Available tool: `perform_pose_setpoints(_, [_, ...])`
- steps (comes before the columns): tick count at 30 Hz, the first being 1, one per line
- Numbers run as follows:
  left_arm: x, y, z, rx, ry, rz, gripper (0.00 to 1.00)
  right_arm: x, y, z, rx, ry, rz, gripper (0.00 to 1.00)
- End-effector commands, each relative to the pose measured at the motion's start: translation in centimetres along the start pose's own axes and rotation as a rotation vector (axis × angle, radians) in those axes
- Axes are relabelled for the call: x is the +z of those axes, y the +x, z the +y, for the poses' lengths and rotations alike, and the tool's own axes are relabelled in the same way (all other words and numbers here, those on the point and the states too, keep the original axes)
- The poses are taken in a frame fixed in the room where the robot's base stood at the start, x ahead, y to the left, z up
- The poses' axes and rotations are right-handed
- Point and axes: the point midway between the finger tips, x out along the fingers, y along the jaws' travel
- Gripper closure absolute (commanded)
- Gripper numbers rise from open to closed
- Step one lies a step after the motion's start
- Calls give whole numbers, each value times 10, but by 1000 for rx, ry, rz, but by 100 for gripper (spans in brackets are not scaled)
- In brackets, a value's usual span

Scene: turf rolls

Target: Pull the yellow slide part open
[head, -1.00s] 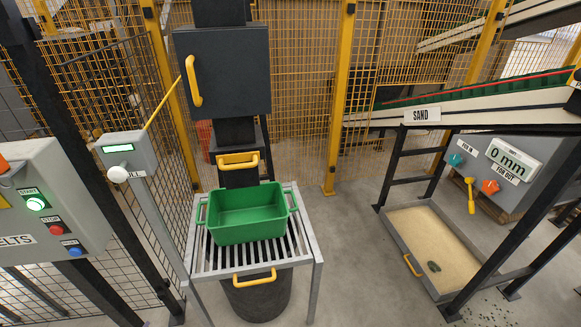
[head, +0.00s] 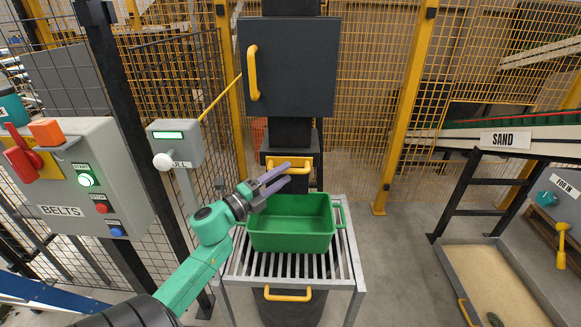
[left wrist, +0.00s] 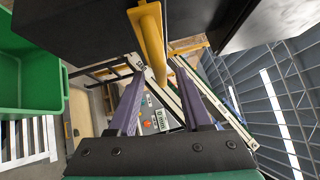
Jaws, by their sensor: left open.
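The yellow slide part (head: 300,166) is a yellow handle on a dark block below the black cabinet in the head view. My left gripper (head: 289,174) reaches in from the left, just in front of the handle and above the green crate. Its purple fingers are apart and hold nothing. In the left wrist view the yellow handle (left wrist: 150,40) runs close to the fingertips of the left gripper (left wrist: 158,75); I cannot tell whether they touch it. My right gripper is not in view.
A green crate (head: 290,242) stands on a slatted metal stand (head: 352,262) under the slide. The black cabinet (head: 300,65) with a yellow handle is above. A grey post box with a white knob (head: 163,161) and the BELTS panel (head: 130,180) stand at left.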

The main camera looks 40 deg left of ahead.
Motion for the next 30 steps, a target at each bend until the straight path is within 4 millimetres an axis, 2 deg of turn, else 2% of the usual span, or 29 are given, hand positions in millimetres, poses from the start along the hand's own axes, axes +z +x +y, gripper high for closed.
perform_pose_setpoints(1, [1, 10, -3, -3, 0, -1, 51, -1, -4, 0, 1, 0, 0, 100])
perform_pose_setpoints(5, [0, 26, -1, -1, -1, -1, 51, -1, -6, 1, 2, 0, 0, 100])
perform_pose_setpoints(13, [0, 29, 1, 1, -2, -1, 51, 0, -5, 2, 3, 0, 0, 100])
perform_pose_setpoints(14, [0, 29, 1, 1, -2, -1, 59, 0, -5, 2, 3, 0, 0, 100])
perform_pose_setpoints(15, [0, 29, 1, 1, -2, -1, 74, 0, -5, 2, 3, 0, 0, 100])
perform_pose_setpoints(17, [0, 29, 1, 1, -2, -1, 97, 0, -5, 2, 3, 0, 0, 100])
perform_pose_setpoints(18, [0, 29, 1, 1, -2, -1, 100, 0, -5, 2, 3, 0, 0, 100])
perform_pose_setpoints(30, [0, 28, 1, 1, -3, -1, 100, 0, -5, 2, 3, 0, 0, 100])
